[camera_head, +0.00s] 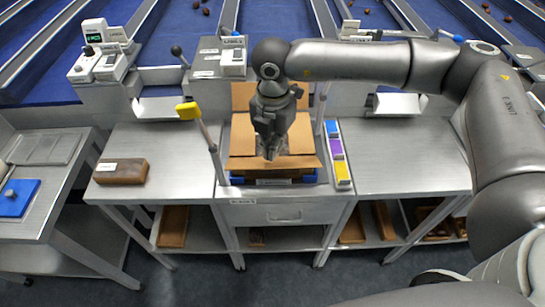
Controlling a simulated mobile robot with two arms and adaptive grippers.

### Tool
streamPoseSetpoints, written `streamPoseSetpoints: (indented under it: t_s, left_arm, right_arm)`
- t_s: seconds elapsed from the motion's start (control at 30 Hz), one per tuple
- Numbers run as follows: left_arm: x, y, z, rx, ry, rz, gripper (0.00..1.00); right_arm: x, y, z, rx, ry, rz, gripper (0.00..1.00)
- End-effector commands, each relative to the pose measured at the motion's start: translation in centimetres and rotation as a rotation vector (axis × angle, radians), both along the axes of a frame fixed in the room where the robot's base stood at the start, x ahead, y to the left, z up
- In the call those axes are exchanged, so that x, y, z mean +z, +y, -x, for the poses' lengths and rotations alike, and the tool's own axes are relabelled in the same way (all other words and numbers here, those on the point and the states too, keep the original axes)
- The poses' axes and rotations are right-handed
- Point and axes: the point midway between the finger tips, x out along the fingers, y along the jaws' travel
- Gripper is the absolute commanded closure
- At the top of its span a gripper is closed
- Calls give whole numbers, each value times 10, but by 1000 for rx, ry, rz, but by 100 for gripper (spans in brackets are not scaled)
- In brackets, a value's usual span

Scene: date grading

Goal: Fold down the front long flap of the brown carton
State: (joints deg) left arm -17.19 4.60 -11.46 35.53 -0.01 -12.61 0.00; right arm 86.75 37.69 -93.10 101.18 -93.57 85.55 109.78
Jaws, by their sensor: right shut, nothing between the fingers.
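The brown carton (241,135) stands at the middle of the metal bench, with a blue base (310,179) showing under its front edge. One long flap (243,96) stands up at the back. The front long flap (240,163) shows as a flat brown strip along the near edge; I cannot tell its exact angle. My right gripper (271,155) points down over the carton's front middle, shut and empty. It hides part of the carton's top, and I cannot tell whether it touches the front flap. My left gripper is out of view.
A brown block (121,171) lies on the left bench. The right bench top (410,155) is clear.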

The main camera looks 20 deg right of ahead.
Motion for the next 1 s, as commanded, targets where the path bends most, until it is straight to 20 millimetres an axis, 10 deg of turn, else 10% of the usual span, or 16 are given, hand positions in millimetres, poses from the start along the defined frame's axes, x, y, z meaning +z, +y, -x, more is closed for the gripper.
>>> streamPoseSetpoints:
  t_s: [1.0]
  left_arm:
    - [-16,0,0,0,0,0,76]
  right_arm:
    - [3,-16,-56,-1,-1,-1,100]
